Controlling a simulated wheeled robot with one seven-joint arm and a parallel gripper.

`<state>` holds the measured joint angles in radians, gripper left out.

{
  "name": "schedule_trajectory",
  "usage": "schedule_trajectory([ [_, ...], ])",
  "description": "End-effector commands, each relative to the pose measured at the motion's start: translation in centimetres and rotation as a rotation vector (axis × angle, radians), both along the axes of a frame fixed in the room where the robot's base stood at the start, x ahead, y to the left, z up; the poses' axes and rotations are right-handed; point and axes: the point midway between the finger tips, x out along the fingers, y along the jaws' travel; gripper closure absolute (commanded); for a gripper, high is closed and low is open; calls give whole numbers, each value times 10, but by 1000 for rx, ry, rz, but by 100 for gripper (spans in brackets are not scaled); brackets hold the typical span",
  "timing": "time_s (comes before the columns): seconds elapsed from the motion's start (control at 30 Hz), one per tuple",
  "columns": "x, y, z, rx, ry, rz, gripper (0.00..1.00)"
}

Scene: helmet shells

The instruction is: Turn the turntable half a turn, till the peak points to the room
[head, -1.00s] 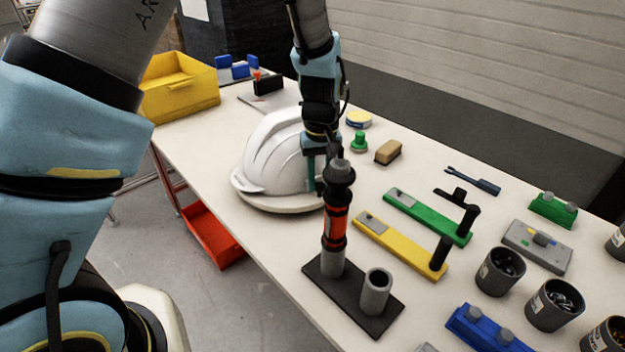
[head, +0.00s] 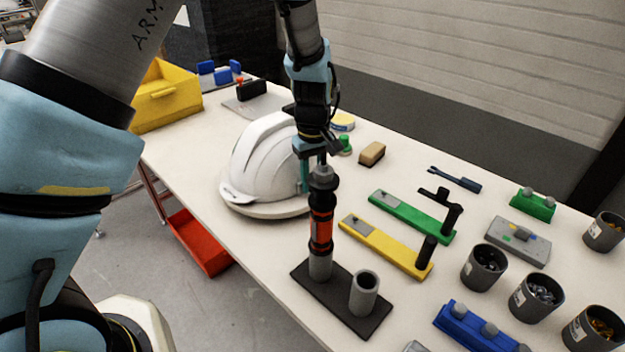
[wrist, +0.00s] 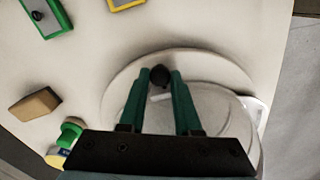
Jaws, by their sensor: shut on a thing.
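The white helmet shell (head: 262,160) sits on the round white turntable (head: 262,211) near the table's left front edge. A low, brim-like end of the shell points to the lower left, toward the open floor; I cannot be sure that it is the peak. In the wrist view the turntable (wrist: 118,92) shows as a pale disc with the shell (wrist: 222,115) on it. My gripper (head: 305,186) is beside the shell, reaching down at the turntable's right side. In the wrist view its green fingers (wrist: 160,78) are shut on a dark round knob (wrist: 160,72) near the disc's rim.
A black stand (head: 341,300) holding an orange-and-black tool (head: 320,232) stands in front of my gripper in the head view. A brown block (head: 372,154), a green knob piece (head: 344,145) and yellow (head: 385,246) and green (head: 410,217) fixtures lie to the right. A yellow bin (head: 165,95) is behind.

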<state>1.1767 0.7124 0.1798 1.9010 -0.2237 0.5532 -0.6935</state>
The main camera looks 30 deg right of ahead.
Motion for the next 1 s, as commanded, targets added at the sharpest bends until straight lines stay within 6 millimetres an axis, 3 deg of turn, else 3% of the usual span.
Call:
schedule_trajectory([
  [0.13,2,-5,2,-13,-7,-1,100],
  [0.17,2,-5,2,-13,-8,-1,67],
  [0.4,1,-4,1,-10,-6,-2,40],
  [0.77,1,-3,6,-9,-5,-2,39],
  [1.0,1,-5,46,-13,-7,-4,39],
])
